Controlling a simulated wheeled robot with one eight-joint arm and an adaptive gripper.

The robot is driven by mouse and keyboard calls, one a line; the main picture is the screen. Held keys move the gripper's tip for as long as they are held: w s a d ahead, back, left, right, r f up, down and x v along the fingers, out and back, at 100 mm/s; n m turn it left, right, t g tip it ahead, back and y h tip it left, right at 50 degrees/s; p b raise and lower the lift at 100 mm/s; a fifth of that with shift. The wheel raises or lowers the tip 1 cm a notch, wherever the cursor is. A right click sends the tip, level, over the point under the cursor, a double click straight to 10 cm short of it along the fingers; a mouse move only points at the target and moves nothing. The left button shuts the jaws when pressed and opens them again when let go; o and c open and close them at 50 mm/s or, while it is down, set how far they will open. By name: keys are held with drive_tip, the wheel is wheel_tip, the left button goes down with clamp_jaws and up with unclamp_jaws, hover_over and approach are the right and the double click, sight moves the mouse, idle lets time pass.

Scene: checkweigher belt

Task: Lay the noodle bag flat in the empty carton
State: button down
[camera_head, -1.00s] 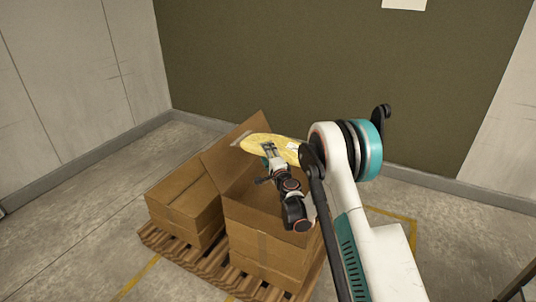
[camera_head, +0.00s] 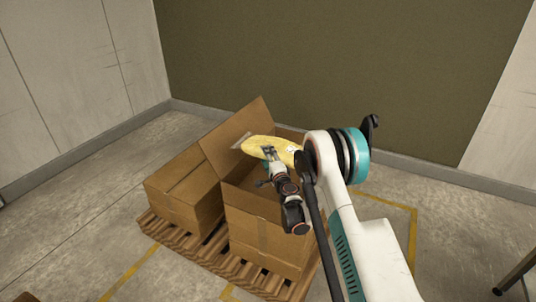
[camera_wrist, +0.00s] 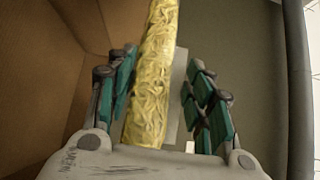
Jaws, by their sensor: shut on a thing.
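The noodle bag (camera_head: 262,144) is yellow and held at the open top of the empty carton (camera_head: 262,232). My gripper (camera_head: 268,155) is shut on the bag near its middle. In the wrist view the bag (camera_wrist: 155,75) stands edge-on between the teal fingers of my gripper (camera_wrist: 160,90), with carton cardboard to the left. The carton's flaps stand up at the back and left. Its floor is mostly hidden by my arm and the bag, so I cannot tell how far the bag is above it.
A closed carton (camera_head: 183,190) stands just left of the open one. Both sit on a wooden pallet (camera_head: 190,250). A dark green wall panel (camera_head: 300,70) rises behind.

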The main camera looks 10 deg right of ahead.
wheel_tip(320, 180, down, 12)
drive_tip(key=b, duration=0.4)
drive_tip(key=shift+s+r, duration=0.2)
drive_tip(key=shift+r, duration=0.05)
drive_tip(key=shift+s+f, duration=0.1)
idle(0.4)
drive_tip(key=c, duration=0.7)
unclamp_jaws()
wheel_tip(320, 180, up, 11)
drive_tip(key=shift+f, duration=0.1)
drive_tip(key=shift+a, duration=0.1)
